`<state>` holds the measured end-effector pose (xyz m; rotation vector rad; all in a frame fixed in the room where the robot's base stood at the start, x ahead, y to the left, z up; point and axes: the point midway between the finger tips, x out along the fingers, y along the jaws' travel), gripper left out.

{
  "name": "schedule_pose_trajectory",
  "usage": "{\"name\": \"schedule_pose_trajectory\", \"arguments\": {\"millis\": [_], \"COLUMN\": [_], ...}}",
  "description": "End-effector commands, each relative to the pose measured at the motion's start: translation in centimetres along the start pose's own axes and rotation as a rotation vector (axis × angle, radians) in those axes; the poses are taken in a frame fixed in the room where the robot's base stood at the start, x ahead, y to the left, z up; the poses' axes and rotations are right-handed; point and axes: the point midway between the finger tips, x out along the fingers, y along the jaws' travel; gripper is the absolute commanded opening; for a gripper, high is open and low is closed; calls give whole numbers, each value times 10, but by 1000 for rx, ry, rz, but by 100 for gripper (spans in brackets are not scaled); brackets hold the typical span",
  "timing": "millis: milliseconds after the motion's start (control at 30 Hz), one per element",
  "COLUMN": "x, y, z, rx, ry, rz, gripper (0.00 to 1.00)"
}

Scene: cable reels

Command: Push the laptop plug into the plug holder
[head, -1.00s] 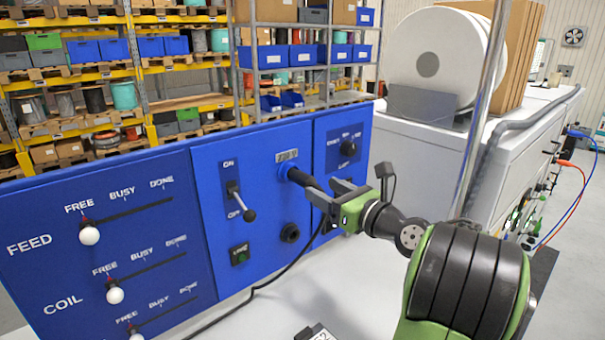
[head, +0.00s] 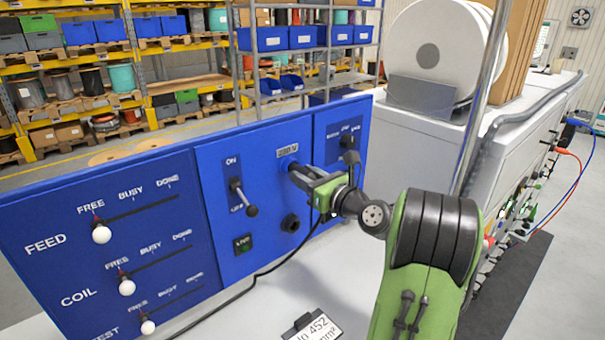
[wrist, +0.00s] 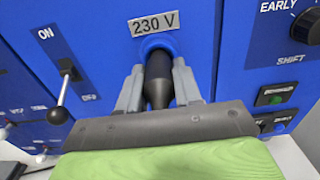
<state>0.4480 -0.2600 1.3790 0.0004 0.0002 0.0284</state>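The laptop plug (head: 299,175), a black cylinder, sticks out of a blue round collar (wrist: 158,43) under the 230 V label on the blue panel. Its far end is hidden inside the collar. My gripper (head: 318,184) is at the plug, close to the panel. In the wrist view the plug (wrist: 159,80) lies between the two grey fingers, which appear to touch it on both sides. A black cable runs from below my gripper down to the table. A black round socket (head: 291,223) sits lower on the panel and looks empty. I cannot tell which opening is the plug holder.
A lever switch (head: 244,197) is left of the plug and a dark knob (head: 350,157) is to its upper right. White-knobbed sliders (head: 102,234) fill the left panel. A labelled block (head: 316,325) lies on the pale table (head: 250,310). A metal pole stands at right.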

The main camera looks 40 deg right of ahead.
Motion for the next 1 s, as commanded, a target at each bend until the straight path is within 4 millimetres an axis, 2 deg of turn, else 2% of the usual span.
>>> {"name": "schedule_pose_trajectory", "arguments": {"millis": [33, 133, 167, 200, 400, 1000], "x": [0, 0, 0, 0, 0, -13], "y": [0, 0, 0, 0, 0, -1], "z": [0, 0, 0, 1, 1, 0], "rx": [0, 0, 0, -1, -1, 0], "ry": [0, 0, 0, -1, -1, 0], "rz": [0, 0, 0, 0, 0, -2], "gripper": [17, 1, 0, 29, 0, 0]}}
